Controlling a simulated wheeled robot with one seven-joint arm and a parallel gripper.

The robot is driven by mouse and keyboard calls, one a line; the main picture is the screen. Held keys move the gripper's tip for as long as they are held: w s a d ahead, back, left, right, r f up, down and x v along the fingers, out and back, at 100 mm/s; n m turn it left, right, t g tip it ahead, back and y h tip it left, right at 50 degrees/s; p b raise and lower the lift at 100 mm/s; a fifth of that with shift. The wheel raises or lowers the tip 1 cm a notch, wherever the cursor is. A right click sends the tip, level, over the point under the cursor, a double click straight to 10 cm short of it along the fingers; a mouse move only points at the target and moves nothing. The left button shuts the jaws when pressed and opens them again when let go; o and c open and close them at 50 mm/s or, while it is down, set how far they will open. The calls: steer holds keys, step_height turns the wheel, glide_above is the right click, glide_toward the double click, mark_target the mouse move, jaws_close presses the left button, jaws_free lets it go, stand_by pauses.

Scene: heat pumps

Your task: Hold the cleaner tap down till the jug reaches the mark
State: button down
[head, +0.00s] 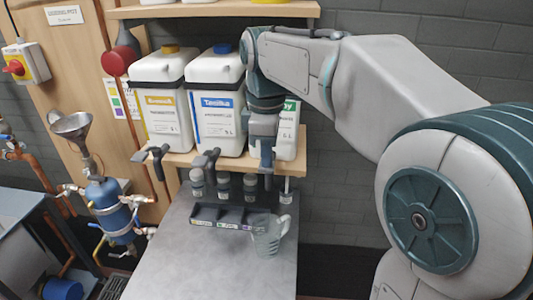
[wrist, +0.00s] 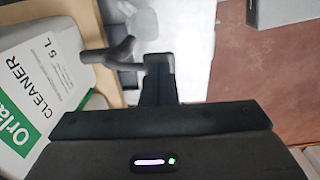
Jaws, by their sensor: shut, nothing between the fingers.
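The cleaner canister, white with a green label, stands at the right of the shelf row; its label (head: 289,116) shows behind my arm. In the wrist view the canister (wrist: 35,85) fills the left side, with its dark tap (wrist: 113,50) beside my fingers. My gripper (head: 266,150) is shut and empty in front of the canister. In the wrist view my fingertips (wrist: 158,62) are right next to the tap; I cannot tell whether they touch. The clear jug (head: 267,243) stands on the grey bench below; it also shows in the wrist view (wrist: 143,24). Its mark and level are unreadable.
Yellow-label (head: 162,105) and blue-label (head: 217,110) canisters stand to the left, with their taps over the shelf edge. Several small bottles (head: 223,186) and a dark divided tray (head: 228,215) sit on the bench (head: 195,265). The bench front is clear.

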mark_target(265, 170)
steer(key=shift+s+a+f+t+b, duration=0.1)
steer(key=shift+s+f+t+b, duration=0.15)
steer(key=shift+f+t+b, duration=0.6)
steer(key=shift+s+f+t+b, duration=0.2)
steer(key=shift+s+t+b, duration=0.05)
steer(key=shift+b, duration=1.15)
steer(key=b, duration=0.1)
steer(key=f+t+b, duration=0.1)
steer(key=b, duration=0.1)
steer(key=shift+s+h, duration=0.25)
steer(key=shift+h, duration=0.15)
steer(key=shift+t+b, duration=0.35)
steer(key=shift+t, duration=0.05)
steer(key=shift+r+p, duration=0.2)
steer(key=shift+p, duration=0.1)
stand_by(2.1)
steer(key=shift+r+p, duration=0.75)
steer(key=shift+r, duration=0.05)
steer(key=shift+r, duration=0.3)
steer(key=w+d+r+p+v, duration=0.1)
steer(key=w+p+v, duration=0.1)
steer(key=v, duration=1.1)
steer(key=shift+w+a+p, duration=0.3)
steer(key=shift+w+p, duration=0.05)
steer(key=shift+p, duration=0.55)
